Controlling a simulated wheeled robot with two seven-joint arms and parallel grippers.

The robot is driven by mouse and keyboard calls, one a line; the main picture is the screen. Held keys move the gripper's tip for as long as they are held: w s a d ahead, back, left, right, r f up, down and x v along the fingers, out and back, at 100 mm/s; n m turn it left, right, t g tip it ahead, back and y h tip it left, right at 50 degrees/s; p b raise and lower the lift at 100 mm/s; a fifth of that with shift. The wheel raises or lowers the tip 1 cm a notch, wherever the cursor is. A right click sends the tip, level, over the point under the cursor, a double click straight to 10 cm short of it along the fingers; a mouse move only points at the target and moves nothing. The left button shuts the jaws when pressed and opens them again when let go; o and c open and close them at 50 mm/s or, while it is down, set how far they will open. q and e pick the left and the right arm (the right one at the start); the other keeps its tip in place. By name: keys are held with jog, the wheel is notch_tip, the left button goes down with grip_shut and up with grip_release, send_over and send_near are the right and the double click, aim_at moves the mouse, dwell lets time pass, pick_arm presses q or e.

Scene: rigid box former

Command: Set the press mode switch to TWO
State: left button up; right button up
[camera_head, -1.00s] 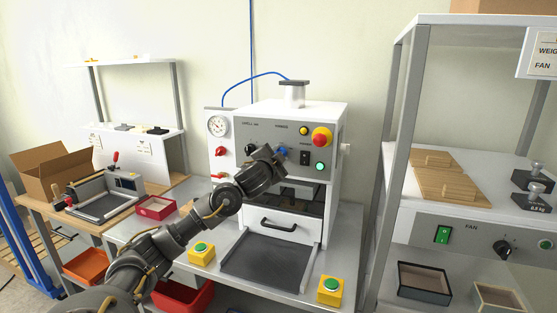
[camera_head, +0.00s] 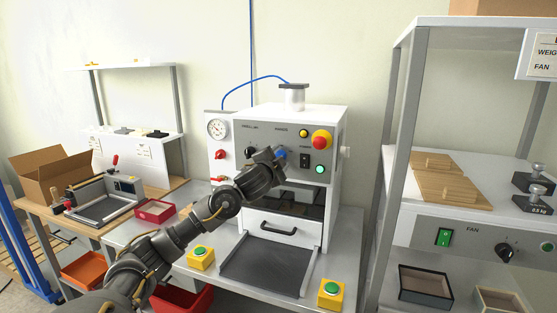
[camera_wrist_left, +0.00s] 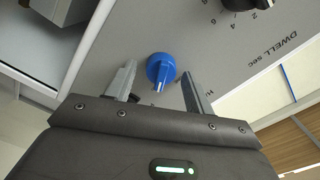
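The press (camera_head: 300,122) is a white machine with a grey control panel. The blue switch knob (camera_head: 282,153) is on its panel, partly hidden by my left gripper in the head view. In the left wrist view the blue knob (camera_wrist_left: 161,68) has a white pointer line aimed toward the gripper's palm. My left gripper (camera_wrist_left: 158,70) is open, its two fingertips on either side of the knob with gaps visible. I cannot tell how deep they reach. The knob's position labels are mostly hidden by a finger. In the head view my left gripper (camera_head: 273,157) is at the panel. My right gripper is not in view.
A black DWELL dial (camera_wrist_left: 237,3) is beside the knob. The red emergency button (camera_head: 322,140), black power switch (camera_head: 304,160) and green button (camera_head: 320,169) are to the right. Yellow button boxes (camera_head: 201,258) (camera_head: 331,293) flank the press tray.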

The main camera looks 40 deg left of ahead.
pick_arm(q)
jog(key=v, duration=1)
jog(key=shift+s+b, duration=0.35)
jog(key=shift+d, duration=0.15)
